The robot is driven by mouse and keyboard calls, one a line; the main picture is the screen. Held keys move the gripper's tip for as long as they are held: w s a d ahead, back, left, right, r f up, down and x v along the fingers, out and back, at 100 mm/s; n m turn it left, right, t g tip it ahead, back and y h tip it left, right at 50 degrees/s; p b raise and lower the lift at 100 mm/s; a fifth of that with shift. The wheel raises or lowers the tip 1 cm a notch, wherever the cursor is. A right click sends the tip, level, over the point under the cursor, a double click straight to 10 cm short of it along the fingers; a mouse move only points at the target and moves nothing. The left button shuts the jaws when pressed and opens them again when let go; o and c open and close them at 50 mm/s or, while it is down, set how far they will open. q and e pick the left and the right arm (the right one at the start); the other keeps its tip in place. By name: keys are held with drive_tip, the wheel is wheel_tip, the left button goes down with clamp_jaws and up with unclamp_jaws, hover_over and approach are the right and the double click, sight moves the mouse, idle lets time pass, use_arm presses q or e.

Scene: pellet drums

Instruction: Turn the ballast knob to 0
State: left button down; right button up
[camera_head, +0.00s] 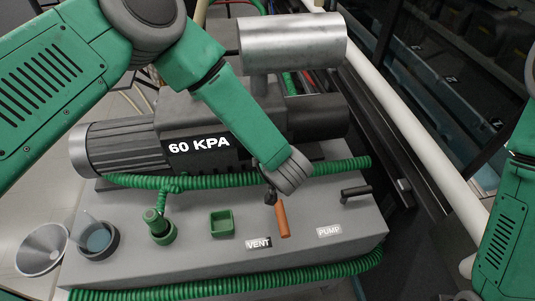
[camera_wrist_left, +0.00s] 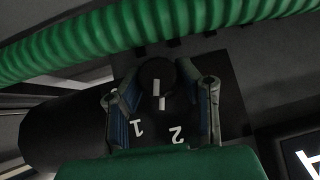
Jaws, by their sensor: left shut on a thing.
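The ballast knob (camera_wrist_left: 157,78) is a dark round knob with a white mark, seen in the left wrist view. Labels 1 (camera_wrist_left: 139,127) and 2 (camera_wrist_left: 177,134) show upside down beside it; I see no 0. My left gripper (camera_wrist_left: 158,88) has a finger on each side of the knob and is shut on it.
The orange VENT lever (camera_head: 282,218) is just below my left wrist, and the dark PUMP lever (camera_head: 356,192) is to its right. A green ribbed hose (camera_wrist_left: 160,35) runs close past the knob. The display (camera_head: 199,146) reads 60 KPA. A green square cup (camera_head: 222,223) stands on the base.

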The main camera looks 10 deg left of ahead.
use_arm(q)
drive_tip(key=shift+w+d+r+m+y, duration=0.2)
drive_tip(key=shift+m+y, duration=0.2)
drive_tip(key=shift+y, duration=0.3)
drive_tip(key=shift+f+g+y, duration=0.1)
drive_tip(key=shift+g+y, duration=0.2)
drive_tip(key=shift+g, duration=0.1)
drive_tip(key=shift+f+m+y, duration=0.1)
drive_tip(key=shift+m+y, duration=0.5)
drive_tip(key=shift+y, duration=0.2)
drive_tip(key=shift+f+m+g+y+b, duration=0.1)
drive_tip(key=shift+m+g+y+b, duration=0.25)
drive_tip(key=shift+y+b, duration=0.45)
drive_tip(key=m+y+b, duration=0.1)
drive_tip(key=y+b, duration=0.1)
drive_tip(key=b, duration=0.2)
drive_tip(key=m+y+b, duration=0.2)
drive_tip(key=b, duration=0.2)
drive_tip(key=shift+d+f+m, duration=0.1)
drive_tip(key=shift+f+m, duration=0.1)
drive_tip(key=shift+m, duration=0.05)
drive_tip(key=shift+r+m+y+b, duration=0.15)
drive_tip(key=shift+m+y+b, duration=0.5)
drive_tip(key=shift+b, duration=0.65)
drive_tip(key=shift+s+y, duration=0.1)
drive_tip(key=shift+y, duration=0.15)
